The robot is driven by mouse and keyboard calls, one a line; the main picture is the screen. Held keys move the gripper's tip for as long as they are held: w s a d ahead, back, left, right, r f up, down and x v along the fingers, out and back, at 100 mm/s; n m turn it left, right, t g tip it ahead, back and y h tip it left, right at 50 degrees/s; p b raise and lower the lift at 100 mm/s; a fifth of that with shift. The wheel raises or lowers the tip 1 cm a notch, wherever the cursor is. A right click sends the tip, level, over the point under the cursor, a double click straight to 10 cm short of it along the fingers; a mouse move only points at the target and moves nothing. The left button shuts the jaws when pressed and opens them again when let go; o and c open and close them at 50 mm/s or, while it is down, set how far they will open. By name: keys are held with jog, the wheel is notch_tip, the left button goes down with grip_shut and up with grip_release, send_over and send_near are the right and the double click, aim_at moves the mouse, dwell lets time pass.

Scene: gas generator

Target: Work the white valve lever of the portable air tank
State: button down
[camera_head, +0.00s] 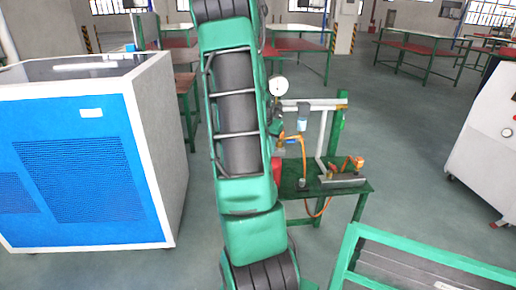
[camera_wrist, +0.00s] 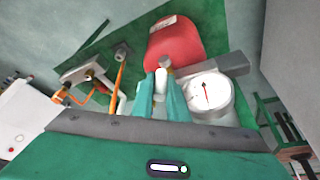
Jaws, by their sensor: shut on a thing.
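In the wrist view my gripper (camera_wrist: 161,88) has its two teal fingers close together, shut on the white valve lever (camera_wrist: 160,79), which shows as a small pale piece between the fingertips. The red air tank (camera_wrist: 175,44) lies just beyond the fingertips. A round white gauge (camera_wrist: 207,93) with a red needle is just right of the fingers. In the head view my green arm covers most of the tank, and only a red edge (camera_head: 276,168) shows. My fingers and the lever are hidden there.
A green stand (camera_head: 350,188) carries pipes, an orange hose (camera_head: 298,141) and a dial gauge (camera_head: 278,86). A blue and white cabinet (camera_head: 85,150) stands left, and a green-framed cart (camera_head: 425,262) is at lower right. Floor is clear right of the stand.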

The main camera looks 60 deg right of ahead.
jog(key=shift+w+a+f, duration=0.1)
jog(key=shift+w+a, duration=0.05)
jog(key=shift+w, duration=0.15)
jog(key=c, duration=1.7)
grip_release()
jog(key=shift+f, duration=0.1)
jog(key=shift+r, duration=0.3)
jog(key=v, duration=1)
jog(key=shift+w+a+r, duration=0.1)
jog(key=shift+w+a, duration=0.05)
jog(key=shift+a, duration=0.1)
